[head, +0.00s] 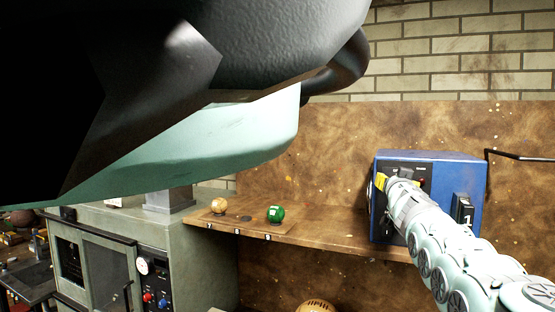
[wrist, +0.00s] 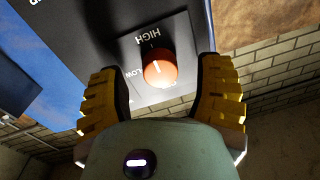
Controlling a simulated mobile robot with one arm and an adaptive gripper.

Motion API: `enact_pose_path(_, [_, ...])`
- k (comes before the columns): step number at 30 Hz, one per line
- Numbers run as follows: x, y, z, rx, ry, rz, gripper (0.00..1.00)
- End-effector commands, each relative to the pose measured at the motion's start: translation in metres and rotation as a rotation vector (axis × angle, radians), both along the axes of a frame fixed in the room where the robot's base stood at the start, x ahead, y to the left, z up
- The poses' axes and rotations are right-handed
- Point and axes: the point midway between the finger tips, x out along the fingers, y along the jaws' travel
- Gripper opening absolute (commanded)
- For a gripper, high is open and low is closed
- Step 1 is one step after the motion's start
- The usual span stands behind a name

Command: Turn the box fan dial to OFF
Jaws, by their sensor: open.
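The blue box fan (head: 425,165) sits on the wooden shelf at the right of the head view. My gripper (head: 382,182) is at its front panel, its yellow fingers small there. In the wrist view the orange-red dial (wrist: 160,70) sits on a dark panel (wrist: 185,38), with HIGH above it and LOW to its left. A short pale line on the dial points roughly upward, toward HIGH. My gripper (wrist: 163,82) is open, with one yellow finger on each side of the dial and gaps between. No OFF label is readable; the dial's lower side is partly hidden by my gripper.
The wooden shelf (head: 330,232) carries a tan ball (head: 219,206) and a green ball (head: 276,214) left of the fan. A grey-green machine (head: 115,245) stands at the lower left. A brown board and brick wall are behind. My own body covers the upper left of the head view.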

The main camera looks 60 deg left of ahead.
Motion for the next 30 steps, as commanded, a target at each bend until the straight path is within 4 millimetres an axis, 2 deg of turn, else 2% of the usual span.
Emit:
enact_pose_path(8, [-0.0011,0.0014,-0.0002,0.0,-0.001,0.003,0.66])
enact_pose_path(9, [-0.001,0.0013,-0.0001,0.0,-0.001,0.003,0.7])
enact_pose_path(30, [0.0,0.0,-0.0001,-0.001,-0.001,0.001,0.0])
